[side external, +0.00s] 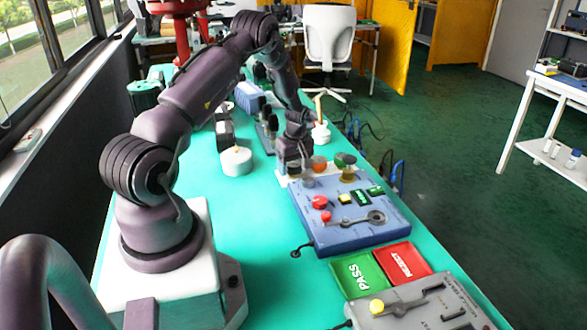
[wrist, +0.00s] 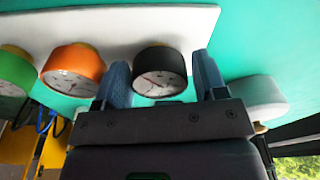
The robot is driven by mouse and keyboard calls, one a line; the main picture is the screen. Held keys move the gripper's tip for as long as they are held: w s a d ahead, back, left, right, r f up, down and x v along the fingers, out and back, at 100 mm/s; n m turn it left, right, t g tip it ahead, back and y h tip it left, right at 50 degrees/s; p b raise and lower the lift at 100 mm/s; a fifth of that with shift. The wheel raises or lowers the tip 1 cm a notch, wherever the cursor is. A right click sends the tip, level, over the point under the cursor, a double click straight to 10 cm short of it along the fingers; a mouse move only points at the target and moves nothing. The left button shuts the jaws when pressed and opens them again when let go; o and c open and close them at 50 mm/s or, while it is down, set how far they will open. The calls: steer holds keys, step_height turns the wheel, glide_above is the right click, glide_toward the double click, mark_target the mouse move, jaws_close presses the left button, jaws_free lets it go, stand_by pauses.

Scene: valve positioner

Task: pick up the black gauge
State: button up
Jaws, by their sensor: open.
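The black gauge (wrist: 160,72) has a dark round rim and a white dial. In the wrist view it sits in front of a white panel, between the two blue fingers of my gripper (wrist: 163,76). The fingers stand apart on either side of it, with a visible gap at the left; contact at the right is unclear. In the side view my gripper (side external: 295,166) is low at the far end of the blue box, and I cannot make out the black gauge there.
An orange gauge (wrist: 73,70) stands close left of my fingers, with a green gauge (wrist: 15,73) beyond it. A pale round object (wrist: 258,98) is at the right. The blue control box (side external: 350,218) and the PASS (side external: 358,274) and REJECT (side external: 403,262) trays lie nearer the camera.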

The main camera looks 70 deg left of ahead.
steer(key=shift+f, duration=0.2)
steer(key=c, duration=0.7)
steer(key=shift+c, duration=0.2)
steer(key=shift+r, duration=0.1)
